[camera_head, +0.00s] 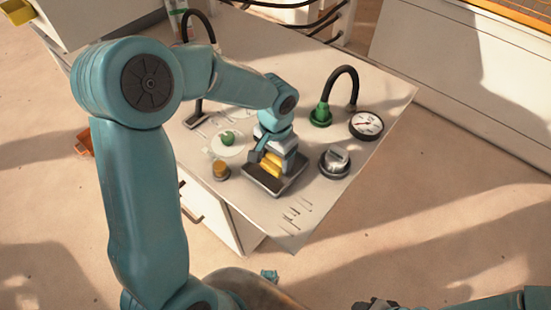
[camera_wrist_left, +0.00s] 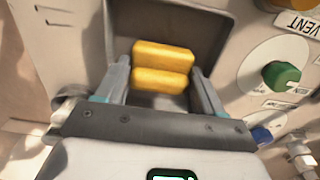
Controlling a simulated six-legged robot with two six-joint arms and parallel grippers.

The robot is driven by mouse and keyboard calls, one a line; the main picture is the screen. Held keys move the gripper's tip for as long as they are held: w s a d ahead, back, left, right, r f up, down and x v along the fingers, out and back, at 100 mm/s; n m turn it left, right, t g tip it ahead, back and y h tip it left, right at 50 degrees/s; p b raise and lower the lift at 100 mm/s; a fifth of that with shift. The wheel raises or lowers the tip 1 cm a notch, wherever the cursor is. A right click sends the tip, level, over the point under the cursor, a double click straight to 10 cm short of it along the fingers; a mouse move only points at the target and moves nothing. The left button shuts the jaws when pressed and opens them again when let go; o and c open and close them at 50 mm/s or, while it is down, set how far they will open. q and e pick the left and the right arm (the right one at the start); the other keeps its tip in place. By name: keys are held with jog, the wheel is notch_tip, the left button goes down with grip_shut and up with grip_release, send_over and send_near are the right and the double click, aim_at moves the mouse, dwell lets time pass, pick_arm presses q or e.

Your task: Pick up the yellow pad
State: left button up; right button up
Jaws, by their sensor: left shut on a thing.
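The yellow pad (camera_head: 271,164) is in a dark tray (camera_head: 284,187) near the front of the white bench. In the left wrist view the yellow pad (camera_wrist_left: 162,65) shows as two yellow bars, one above the other, within the dark tray (camera_wrist_left: 184,24). My left gripper (camera_head: 268,160) reaches down over the tray. Its two fingers (camera_wrist_left: 160,82) stand on either side of the yellow, shut on the pad. Whether the pad touches the tray floor I cannot tell. My right arm shows at the lower right edge, with a dark end piece (camera_head: 375,303) cut off by the frame.
The bench's front right corner is clear.

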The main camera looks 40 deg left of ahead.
aim_at(276, 157)
pick_arm(q)
notch_tip(276, 157, up, 19)
jog(key=p, duration=0.3)
jog(key=shift+r+p, duration=0.2)
jog(key=shift+p, duration=0.15)
